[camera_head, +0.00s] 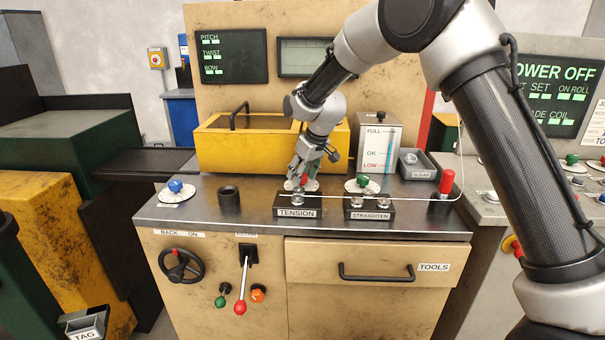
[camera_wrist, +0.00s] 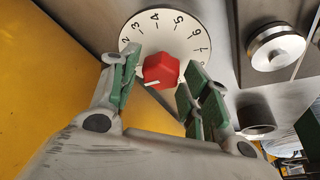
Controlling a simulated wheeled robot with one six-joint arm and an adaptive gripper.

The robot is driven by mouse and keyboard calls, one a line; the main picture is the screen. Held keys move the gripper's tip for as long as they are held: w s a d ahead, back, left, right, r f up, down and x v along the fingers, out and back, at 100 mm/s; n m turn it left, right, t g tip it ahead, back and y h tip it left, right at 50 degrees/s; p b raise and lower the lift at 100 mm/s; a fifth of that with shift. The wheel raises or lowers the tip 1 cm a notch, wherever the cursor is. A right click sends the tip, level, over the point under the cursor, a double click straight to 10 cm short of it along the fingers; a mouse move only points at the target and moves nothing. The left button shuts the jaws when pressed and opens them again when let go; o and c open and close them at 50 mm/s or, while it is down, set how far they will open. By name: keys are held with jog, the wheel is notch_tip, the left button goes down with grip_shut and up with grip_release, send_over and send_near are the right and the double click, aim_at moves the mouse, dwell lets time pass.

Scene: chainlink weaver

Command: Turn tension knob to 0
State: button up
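The tension knob is red and sits on a round white dial (camera_wrist: 187,30) with black numbers. In the wrist view the knob (camera_wrist: 161,69) lies between the two green-padded fingers of my gripper (camera_wrist: 165,62). The fingers are spread, with a narrow gap visible on either side of the knob. A white mark on the knob faces the lower left of the picture; the number it faces is hidden. In the head view my gripper (camera_head: 304,177) reaches down over the knob, behind the TENSION label (camera_head: 297,213), and covers most of it.
A yellow box (camera_head: 240,150) stands close behind and left of the gripper. A green knob (camera_head: 363,181) sits on a dial to the right. Metal rollers (camera_head: 357,202) and a wire run along the front. A red-topped post (camera_head: 446,182) stands at the right.

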jog(key=shift+r, duration=0.1)
jog(key=v, duration=1.2)
jog(key=s+d+f+m+g+h, duration=0.1)
jog(key=s+d+f+g, duration=0.15)
jog(key=s+f, duration=0.2)
jog(key=s+d+r+m+t, duration=0.1)
jog(key=s+d+r+m, duration=0.1)
jog(key=s+d, duration=0.8)
jog(key=s+d+r+m+t+h, duration=0.1)
jog(key=s+d+r+m, duration=0.2)
jog(key=s+d, duration=0.8)
jog(key=s+d+r+m+t+h, duration=0.1)
jog(key=s+d+r, duration=0.4)
jog(key=s+d, duration=0.6)
jog(key=shift+s+d+m, duration=0.2)
jog(key=shift+d+m, duration=0.45)
jog(key=shift+m, duration=0.25)
